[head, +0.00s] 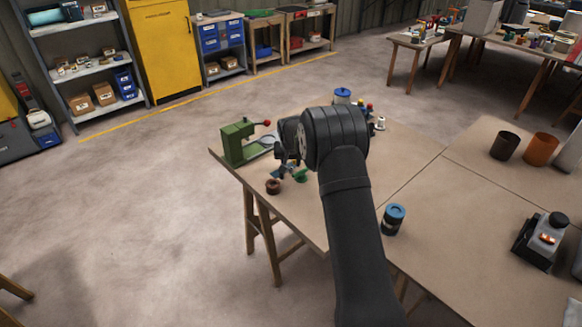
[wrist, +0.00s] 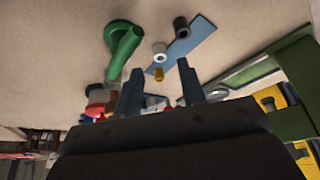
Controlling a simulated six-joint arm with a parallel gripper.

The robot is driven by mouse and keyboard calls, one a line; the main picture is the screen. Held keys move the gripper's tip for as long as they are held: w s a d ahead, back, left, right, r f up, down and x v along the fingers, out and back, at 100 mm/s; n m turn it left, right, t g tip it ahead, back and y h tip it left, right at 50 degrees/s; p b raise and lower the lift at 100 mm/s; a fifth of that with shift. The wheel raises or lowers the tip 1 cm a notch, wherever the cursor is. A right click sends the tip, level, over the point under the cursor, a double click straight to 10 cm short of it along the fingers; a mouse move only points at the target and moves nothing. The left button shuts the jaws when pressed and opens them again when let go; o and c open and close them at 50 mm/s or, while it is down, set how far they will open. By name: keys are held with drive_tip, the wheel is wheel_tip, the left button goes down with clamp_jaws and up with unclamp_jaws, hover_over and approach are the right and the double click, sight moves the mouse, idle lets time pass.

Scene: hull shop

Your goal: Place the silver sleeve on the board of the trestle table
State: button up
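The trestle table's board (head: 300,215) is a tan top under my arm. In the head view my gripper (head: 285,168) is low over the table's left part, mostly hidden by my wrist.
A green press (head: 237,143) stands left of my gripper. A brown ring (head: 273,187) lies near the left edge; a green curved tube (wrist: 123,45) lies nearby. A blue-topped can (head: 393,218) stands right of my arm. Brown and orange cups (head: 540,149) stand further right. Board between is clear.

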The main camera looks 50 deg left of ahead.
sight(291, 169)
drive_tip(key=v, duration=0.8)
drive_tip(key=shift+f, duration=0.1)
drive_tip(key=x, duration=1.2)
drive_tip(key=shift+r, duration=1.15)
